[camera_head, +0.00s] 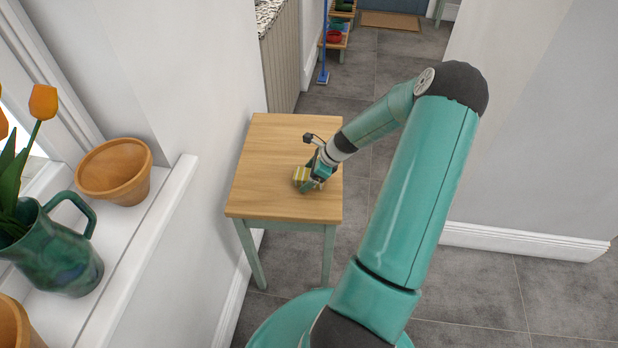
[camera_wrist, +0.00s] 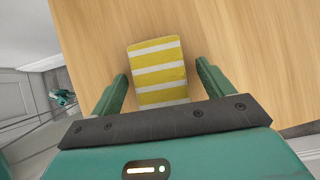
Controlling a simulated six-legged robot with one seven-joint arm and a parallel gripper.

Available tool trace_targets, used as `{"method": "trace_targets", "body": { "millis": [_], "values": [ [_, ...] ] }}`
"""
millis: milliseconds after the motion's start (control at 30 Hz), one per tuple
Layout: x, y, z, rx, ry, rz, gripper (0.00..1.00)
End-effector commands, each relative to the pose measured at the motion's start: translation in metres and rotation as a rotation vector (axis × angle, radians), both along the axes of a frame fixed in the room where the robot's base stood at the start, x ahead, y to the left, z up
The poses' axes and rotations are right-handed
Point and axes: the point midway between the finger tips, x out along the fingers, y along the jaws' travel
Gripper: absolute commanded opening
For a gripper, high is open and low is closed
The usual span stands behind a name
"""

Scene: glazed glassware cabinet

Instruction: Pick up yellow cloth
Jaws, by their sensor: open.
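The yellow cloth (camera_wrist: 158,72), striped yellow and white, lies on a small wooden table (camera_head: 275,150). It also shows in the head view (camera_head: 301,175), partly hidden by my gripper. My gripper (camera_head: 312,184) is at the cloth, low over the table top. In the wrist view my gripper (camera_wrist: 162,82) is open, with one finger on each side of the cloth. There are gaps between the fingers and the cloth's edges. The cloth's near end is hidden behind the gripper body.
A windowsill (camera_head: 150,225) on the left holds a terracotta pot (camera_head: 116,172) and a green jug (camera_head: 52,245) with orange tulips. A white wall borders the table on the left. Grey tiled floor (camera_head: 480,285) is free on the right. A shoe rack (camera_head: 336,38) stands farther back.

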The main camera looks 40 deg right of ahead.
Motion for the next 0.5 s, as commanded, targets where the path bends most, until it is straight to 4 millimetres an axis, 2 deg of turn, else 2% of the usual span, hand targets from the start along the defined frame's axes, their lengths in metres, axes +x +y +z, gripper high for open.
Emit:
{"method": "trace_targets", "body": {
  "millis": [200, 433, 500],
  "values": [
    [0.0003, 0.0002, -0.0005, 0.0, 0.0, 0.0, 0.78],
    [0.0001, 0.0001, -0.0005, 0.0, 0.0, 0.0, 0.33],
    [0.0002, 0.0001, -0.0003, 0.0, 0.0, 0.0, 0.28]
  ]
}}
